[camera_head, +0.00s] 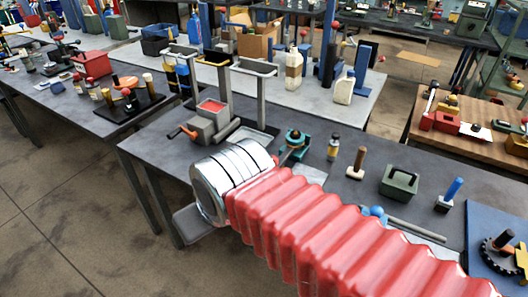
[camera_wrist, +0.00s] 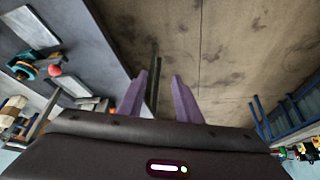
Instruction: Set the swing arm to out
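A small teal device (camera_head: 297,139) with a red ball knob stands on the near grey bench, just behind my red-sleeved arm. I take it for the swing arm's mount, though its lever is small and I cannot tell its setting. In the wrist view a teal round part (camera_wrist: 22,68) and a red ball (camera_wrist: 55,70) show at the left on the bench top. My gripper (camera_wrist: 159,82) has two purple fingers spread apart with nothing between them. They point past the bench edge over the floor, away from the teal part. The head view does not show the fingers.
On the near bench (camera_head: 150,140) stand a grey frame stand (camera_head: 252,85), a grey box with a red top (camera_head: 211,107), a small bottle (camera_head: 333,147), a wooden-handled stamp (camera_head: 357,163) and a green box (camera_head: 399,182). Open floor (camera_head: 60,230) lies at the left.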

